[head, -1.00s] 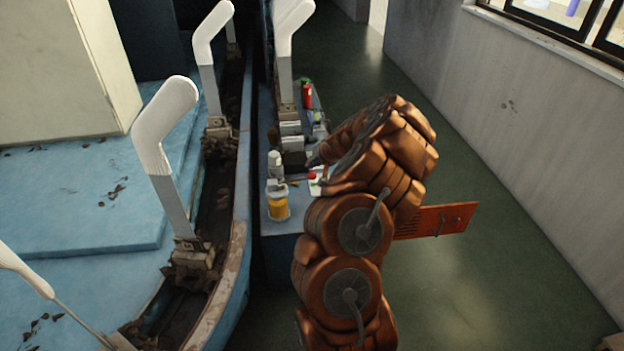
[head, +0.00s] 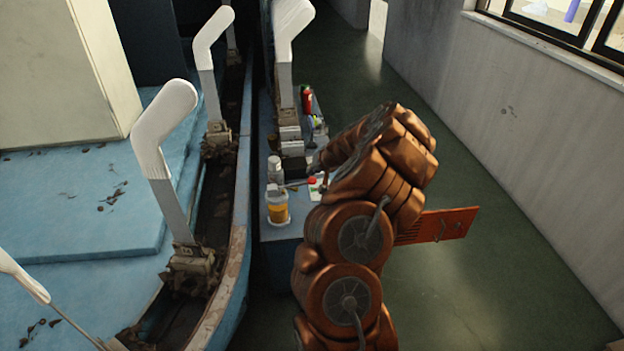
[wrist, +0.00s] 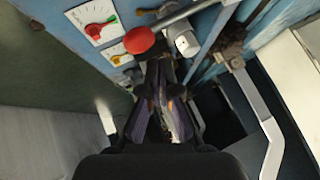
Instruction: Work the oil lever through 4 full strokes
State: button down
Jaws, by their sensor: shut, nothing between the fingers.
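The oil lever is a grey rod with a red ball knob (wrist: 139,40) in the wrist view. The knob (head: 311,181) is small in the head view, where the rod runs left to the pump beside a clear jar of amber oil (head: 277,209). My gripper (wrist: 160,68) is shut and empty, its fingertips just below and right of the knob in the wrist view. Whether they touch the knob or rod I cannot tell. In the head view my gripper (head: 317,163) is mostly hidden by my arm, close to the knob.
A blue bench (head: 280,230) carries the pump, with a red bottle (head: 307,99) farther back. An orange panel (head: 440,226) is right of my arm. The green floor at right is clear.

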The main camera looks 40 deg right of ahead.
aim_at(316, 181)
jog(key=shift+f, duration=0.2)
dwell(0.5)
jog(key=shift+f+b, duration=0.25)
jog(key=shift+b, duration=0.3)
jog(key=shift+s+d+f+b, duration=0.15)
jog(key=shift+f+b, duration=0.9)
jog(key=shift+f, duration=0.1)
jog(key=shift+s+d+f+b, duration=0.1)
jog(key=shift+d+f+b, duration=0.05)
jog(key=shift+f+b, duration=0.9)
dwell(2.6)
dwell(0.6)
jog(key=shift+w+a+r+p, duration=0.15)
jog(key=shift+r+p, duration=0.7)
jog(key=shift+r, duration=0.5)
jog(key=shift+w+a+r+p, duration=0.15)
jog(key=shift+r+p, duration=0.65)
jog(key=shift+r, duration=0.55)
jog(key=shift+s, duration=0.1)
